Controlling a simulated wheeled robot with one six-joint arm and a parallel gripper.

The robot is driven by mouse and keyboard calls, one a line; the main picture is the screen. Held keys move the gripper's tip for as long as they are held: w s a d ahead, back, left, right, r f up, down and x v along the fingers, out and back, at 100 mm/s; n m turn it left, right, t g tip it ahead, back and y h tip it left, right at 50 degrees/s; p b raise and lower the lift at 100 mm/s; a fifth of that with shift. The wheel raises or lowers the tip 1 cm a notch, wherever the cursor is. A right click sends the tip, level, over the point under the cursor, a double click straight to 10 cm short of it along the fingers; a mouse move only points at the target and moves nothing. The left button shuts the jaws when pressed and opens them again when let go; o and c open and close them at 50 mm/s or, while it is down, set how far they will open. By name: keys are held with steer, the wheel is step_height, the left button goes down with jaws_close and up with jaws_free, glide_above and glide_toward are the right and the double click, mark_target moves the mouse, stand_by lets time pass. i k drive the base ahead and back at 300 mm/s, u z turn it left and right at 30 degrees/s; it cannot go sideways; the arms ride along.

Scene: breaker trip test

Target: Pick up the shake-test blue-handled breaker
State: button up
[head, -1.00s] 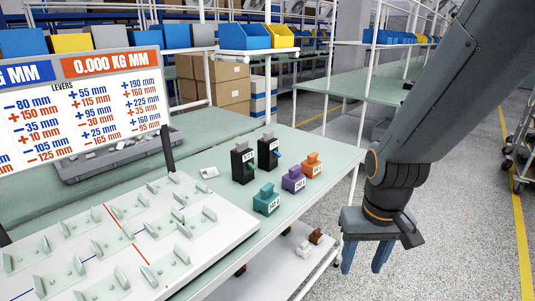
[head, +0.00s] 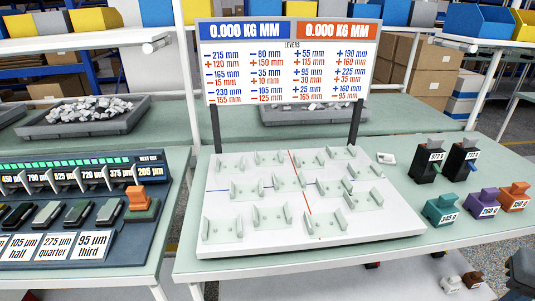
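Two upright black breakers stand side by side on the right part of the pale green table in the head view. The right black breaker (head: 458,161) has a small blue handle (head: 474,168) low on its right side.
Teal (head: 440,210), purple (head: 483,203) and orange (head: 514,197) blocks stand in front of the breakers. A white board (head: 240,238) with several clear brackets fills the table's middle, with a display sign (head: 291,62) behind. A dark blue rack (head: 85,245) stands left.

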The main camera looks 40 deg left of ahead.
mark_target(463, 156)
steer(key=u, duration=0.55)
steer(key=k, duration=0.3)
steer(key=u, duration=0.85)
steer(key=i, duration=0.4)
steer(key=z, duration=3.1)
steer(key=i, duration=0.85)
steer(key=u, duration=0.05)
